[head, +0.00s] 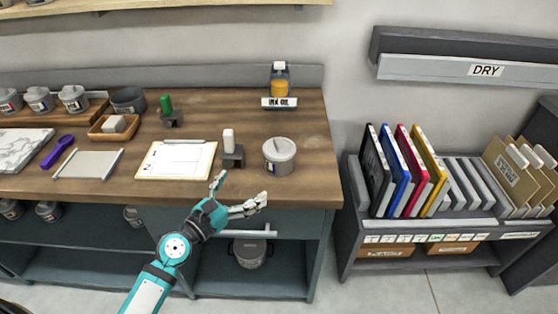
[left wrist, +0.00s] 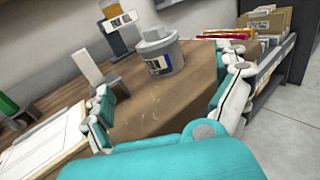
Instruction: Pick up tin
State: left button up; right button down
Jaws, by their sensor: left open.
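A grey tin (head: 279,160) with a pale lid and a label stands upright on the wooden counter, near its right front part. In the left wrist view the tin (left wrist: 161,56) stands ahead, beyond and between the open fingers. My left gripper (head: 240,194) is open and empty at the counter's front edge, in front and to the left of the tin, apart from it. Its fingers also frame the lower part of the left wrist view (left wrist: 170,100). Several other grey tins (head: 75,98) with coloured labels stand at the far left. My right gripper is not in view.
A stand with a white-topped piece (head: 231,150) is just left of the tin. A clipboard (head: 178,160) lies further left. An ink oil bottle (head: 280,79) stands behind. The counter (head: 312,140) right of the tin is bare. A rack of coloured binders (head: 412,170) stands at right.

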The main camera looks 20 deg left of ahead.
aim_at(276, 150)
pick_arm(q)
jog(key=shift+n, duration=0.4)
jog(key=x, duration=0.7)
jog(key=p+x, duration=0.1)
jog(key=x, duration=0.3)
jog(key=shift+w+a+r, duration=0.2)
jog(key=shift+w+r, duration=0.15)
jog(key=shift+w, duration=0.1)
jog(key=shift+b+x, duration=0.3)
jog(key=shift+x, duration=2.7)
jog(key=shift+s, duration=0.1)
jog(key=shift+c, duration=0.5)
jog(key=c, duration=1.4)
jog(key=shift+r, duration=0.1)
jog(key=shift+r, duration=0.15)
